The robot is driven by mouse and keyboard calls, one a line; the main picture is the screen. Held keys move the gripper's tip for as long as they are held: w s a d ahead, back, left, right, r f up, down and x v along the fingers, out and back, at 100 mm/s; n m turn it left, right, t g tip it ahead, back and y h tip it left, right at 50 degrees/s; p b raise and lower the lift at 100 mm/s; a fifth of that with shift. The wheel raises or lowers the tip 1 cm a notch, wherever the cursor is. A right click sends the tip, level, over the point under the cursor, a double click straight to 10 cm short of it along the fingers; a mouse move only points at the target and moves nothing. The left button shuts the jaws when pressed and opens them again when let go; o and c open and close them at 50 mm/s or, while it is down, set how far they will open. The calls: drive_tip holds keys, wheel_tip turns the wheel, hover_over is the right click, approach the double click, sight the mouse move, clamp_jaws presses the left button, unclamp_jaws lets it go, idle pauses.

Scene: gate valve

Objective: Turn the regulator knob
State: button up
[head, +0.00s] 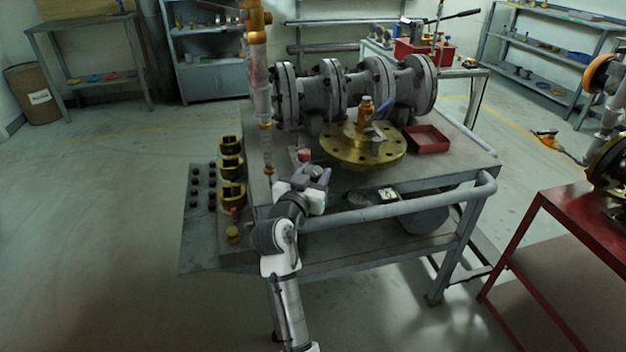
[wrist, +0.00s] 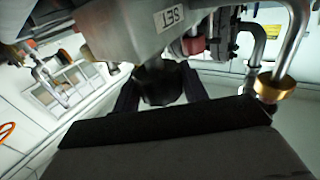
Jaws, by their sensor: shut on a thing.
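The regulator knob (wrist: 160,84) is black and round, under a grey housing (wrist: 140,32) with a label reading "SET" in the wrist view. The dark fingers of my gripper (wrist: 160,92) stand on either side of the knob and are shut on it. In the head view my gripper (head: 318,180) is at the near edge of the grey workbench, just below a small red part (head: 304,155). The knob is small and mostly hidden there, so its turn angle cannot be told.
The workbench (head: 455,150) carries a large flanged valve body (head: 355,90), a brass flange (head: 360,158) and a red tray (head: 427,138). A grey rail (head: 400,208) runs along its front. A vertical pipe (head: 262,100) rises just left of my gripper. Open floor lies left.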

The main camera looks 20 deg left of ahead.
drive_tip(key=shift+m+h+b, duration=0.3)
drive_tip(key=shift+m+h, duration=0.1)
drive_tip(key=shift+h, duration=0.2)
drive_tip(key=o, duration=1)
drive_tip(key=shift+c, duration=0.2)
drive_tip(key=s+a+b, duration=0.1)
drive_tip(key=s+b, duration=0.1)
drive_tip(key=s, duration=1.1)
drive_tip(key=shift+s, duration=0.4)
